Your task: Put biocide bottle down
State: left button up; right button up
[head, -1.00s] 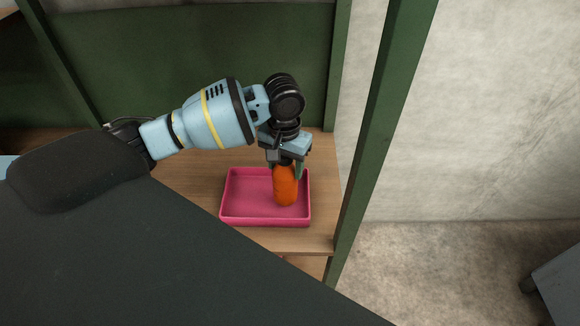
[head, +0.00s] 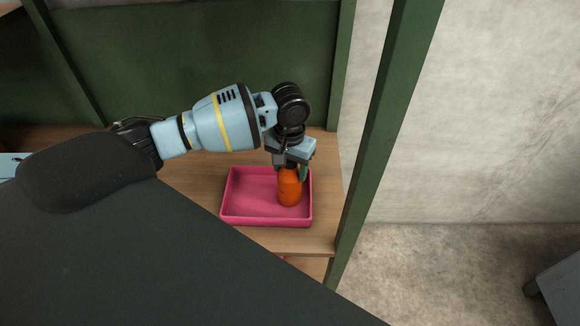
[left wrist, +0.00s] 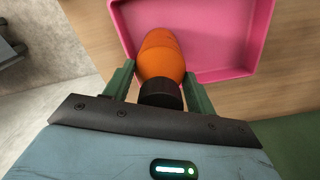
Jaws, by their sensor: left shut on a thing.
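The biocide bottle (head: 289,188) is orange with a dark cap. It stands about upright inside the pink tray (head: 245,218), in the tray's right part. My left gripper (head: 290,170) comes down from above and is shut on the bottle near its cap. In the left wrist view, the bottle (left wrist: 160,58) lies between the two green fingers, with its dark cap toward the gripper. The pink tray (left wrist: 255,40) shows beyond it. I cannot tell whether the bottle's base touches the tray floor. My right gripper is not in view.
The tray sits on a wooden shelf (head: 200,180) with a green back panel (head: 200,60). A green post (head: 385,120) stands close on the right. The tray's left part is empty. Beyond the post are a pale wall and floor.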

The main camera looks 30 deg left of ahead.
pick_arm(q)
jog(key=o, duration=1.5)
jog(key=shift+f, duration=0.1)
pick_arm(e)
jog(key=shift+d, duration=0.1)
pick_arm(q)
jog(key=shift+o, duration=0.2)
notch_tip(320, 180, up, 11)
jog(key=shift+p, duration=0.6)
jog(key=shift+r, duration=0.65)
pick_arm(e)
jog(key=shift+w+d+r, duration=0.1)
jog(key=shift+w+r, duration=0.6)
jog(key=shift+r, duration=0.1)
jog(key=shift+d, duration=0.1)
